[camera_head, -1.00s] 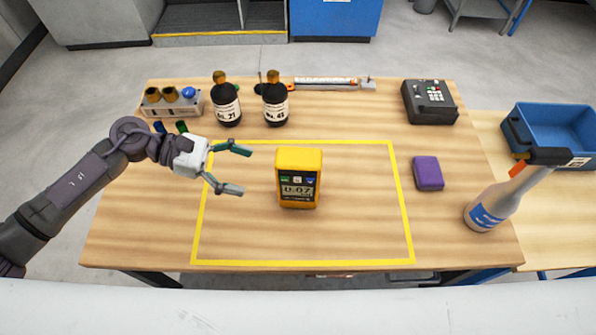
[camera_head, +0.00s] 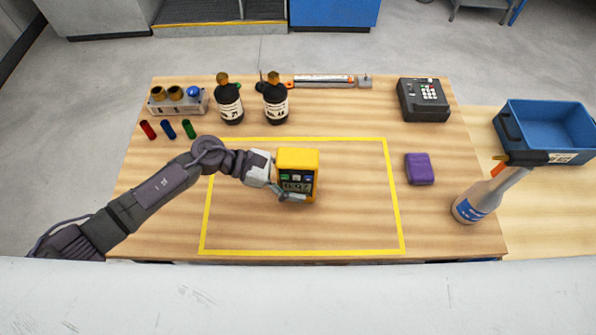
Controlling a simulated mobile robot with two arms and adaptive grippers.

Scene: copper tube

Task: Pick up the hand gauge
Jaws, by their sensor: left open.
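The hand gauge (camera_head: 298,160) is a yellow box with a dark display and small buttons on its front. It stands upright inside the yellow outline on the wooden table. My left gripper (camera_head: 285,188) is open and right at the gauge. One finger lies across the lower front of the gauge, and the other finger is hidden behind it. I cannot tell whether the fingers touch it. My right gripper is not in view.
Two dark bottles (camera_head: 229,103) stand behind the outline. A purple block (camera_head: 419,169) and a spray bottle (camera_head: 483,199) are on the right. The outline's right part is clear.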

